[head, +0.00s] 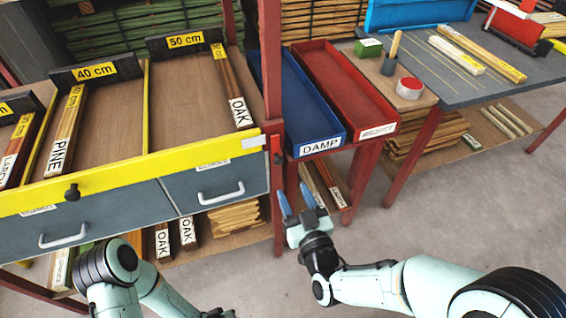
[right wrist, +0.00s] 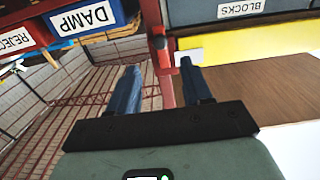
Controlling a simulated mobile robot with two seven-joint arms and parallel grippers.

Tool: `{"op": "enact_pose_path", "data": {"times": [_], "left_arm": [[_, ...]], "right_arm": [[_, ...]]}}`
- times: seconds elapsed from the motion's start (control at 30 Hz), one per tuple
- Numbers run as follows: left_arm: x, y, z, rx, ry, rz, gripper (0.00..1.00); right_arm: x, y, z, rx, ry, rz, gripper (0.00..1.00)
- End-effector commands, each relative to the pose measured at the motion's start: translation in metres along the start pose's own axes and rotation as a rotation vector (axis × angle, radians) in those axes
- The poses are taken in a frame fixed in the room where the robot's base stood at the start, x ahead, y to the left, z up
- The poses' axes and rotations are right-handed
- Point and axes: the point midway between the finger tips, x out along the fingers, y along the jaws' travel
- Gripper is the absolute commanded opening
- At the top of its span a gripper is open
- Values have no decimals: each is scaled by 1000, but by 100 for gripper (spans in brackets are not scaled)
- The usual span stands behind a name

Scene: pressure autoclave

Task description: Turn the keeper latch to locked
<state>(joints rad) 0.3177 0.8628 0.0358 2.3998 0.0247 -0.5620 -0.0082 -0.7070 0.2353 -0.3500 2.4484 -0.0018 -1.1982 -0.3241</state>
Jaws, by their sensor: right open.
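A small dark and red piece (head: 277,150) on the red post at the right end of the yellow rail (head: 150,166) appears to be the keeper latch. In the right wrist view it shows as a small piece (right wrist: 159,43) beyond my fingertips; its exact turn is too small to tell. A pale plate (head: 253,142) sits on the rail beside it. My right gripper (head: 294,198) is open and empty, with its blue fingers pointing toward the post, below and apart from the latch. The fingers also show in the right wrist view (right wrist: 158,68). My left arm shows at the lower left; its gripper is not visible.
A blue DAMP tray (head: 318,146) and a red tray (head: 378,131) stand right of the post. Grey drawers (head: 222,176) with handles lie under the rail. Open floor lies at the lower right.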

Motion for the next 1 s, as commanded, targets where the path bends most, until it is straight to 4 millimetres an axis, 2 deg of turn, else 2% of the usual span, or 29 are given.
{"op": "enact_pose_path", "data": {"times": [0.3, 0.5, 0.7, 1.0], "left_arm": [[8, -3, -9, -2, 27, -2, 0], [12, -4, -15, -4, 44, -3, 0], [13, -5, -18, -4, 54, -4, 0], [13, -5, -19, -4, 55, -4, 0]], "right_arm": [[68, -1, 2, -1, -1, -1, 49], [100, 0, 2, 0, -3, 0, 49], [114, 0, 2, 0, -3, 0, 49], [116, 0, 1, 1, -3, 0, 49]]}}
